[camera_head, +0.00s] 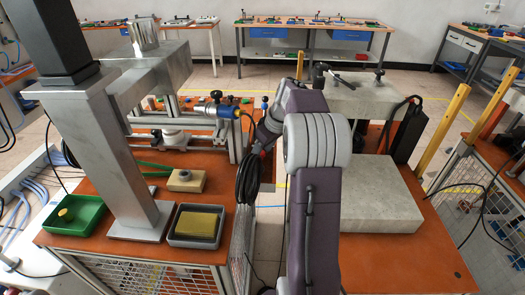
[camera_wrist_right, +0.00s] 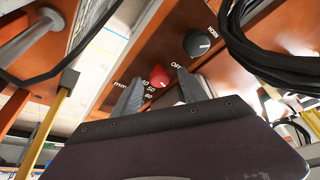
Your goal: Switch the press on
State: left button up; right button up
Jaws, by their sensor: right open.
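In the right wrist view, a red knob (camera_wrist_right: 154,77) sits on an orange panel (camera_wrist_right: 150,45) beside a number scale. A black knob (camera_wrist_right: 197,42) with a white mark sits higher to the right. The word OFF is printed between them. My right gripper (camera_wrist_right: 160,73) is open and empty, its fingertips either side of the red knob in the picture; I cannot tell whether they touch it. In the head view its fingers are hidden around my wrist. A grey metal column with an overhanging arm (camera_head: 128,165), which looks like the press, stands on the left bench. My left gripper is not in view.
A green tray (camera_head: 74,229), a grey tray with a yellow block (camera_head: 202,222) and a beige block (camera_head: 186,180) are on the left bench. Black cables (camera_head: 247,170) hang close to my right wrist. A grey slab (camera_head: 375,205) lies on the right bench.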

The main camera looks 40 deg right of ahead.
jog(key=shift+c, duration=0.3)
grip_shut()
jog(key=shift+r, duration=0.1)
jog(key=m+h+p, duration=0.1)
jog(key=m, duration=0.1)
jog(key=shift+a+m, duration=0.1)
jog(key=shift+m, duration=0.3)
jog(key=shift+a+m+h+p, duration=0.1)
jog(key=shift+m+h+p, duration=0.5)
jog(key=shift+m+p, duration=0.6)
jog(key=shift+m, duration=0.4)
jog(key=shift+o, duration=0.3)
grip_release()
